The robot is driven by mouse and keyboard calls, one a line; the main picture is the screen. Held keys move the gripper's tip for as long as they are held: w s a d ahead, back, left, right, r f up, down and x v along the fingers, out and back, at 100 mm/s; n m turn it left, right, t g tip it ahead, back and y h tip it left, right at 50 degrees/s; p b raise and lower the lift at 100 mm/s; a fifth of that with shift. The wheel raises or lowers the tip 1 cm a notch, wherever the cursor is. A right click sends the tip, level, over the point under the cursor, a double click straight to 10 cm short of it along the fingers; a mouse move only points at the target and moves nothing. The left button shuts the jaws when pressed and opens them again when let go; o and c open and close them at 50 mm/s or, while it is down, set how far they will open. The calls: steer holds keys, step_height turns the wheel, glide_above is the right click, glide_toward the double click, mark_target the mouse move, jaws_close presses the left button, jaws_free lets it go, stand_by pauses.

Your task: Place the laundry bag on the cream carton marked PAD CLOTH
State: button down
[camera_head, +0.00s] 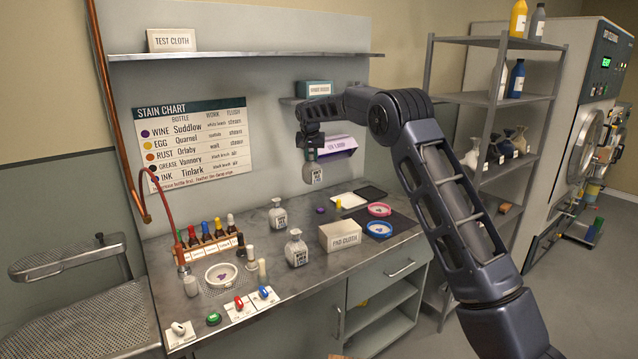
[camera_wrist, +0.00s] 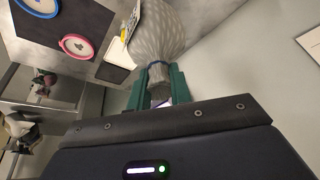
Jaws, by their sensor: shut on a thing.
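My gripper (camera_head: 311,150) is shut on the neck of a grey-white laundry bag (camera_head: 312,174) with a printed label. The bag hangs upright in the air above the counter, behind and up-left of the carton in the head view. In the wrist view the green fingers of my gripper (camera_wrist: 158,88) pinch the gathered neck, and the patterned bag (camera_wrist: 160,32) fills the top middle. The cream carton marked PAD CLOTH (camera_head: 340,236) stands on the counter with its top bare. I cannot make out the carton in the wrist view.
Two similar bags stand on the counter, one further back (camera_head: 278,214) and one just left of the carton (camera_head: 296,248). Pink (camera_head: 379,209) and blue (camera_head: 379,229) rings lie right of the carton on a dark mat. A bottle rack (camera_head: 212,245) is at left.

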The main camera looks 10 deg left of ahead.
steer(key=s+d+r+m, duration=0.1)
steer(key=s+d+r, duration=0.3)
steer(key=s+d, duration=0.3)
steer(key=s+d+r, duration=0.4)
steer(key=s+d, duration=0.3)
step_height(320, 180, down, 20)
stand_by(0.3)
steer(key=shift+f, duration=0.2)
steer(key=c, duration=1.3)
jaws_free()
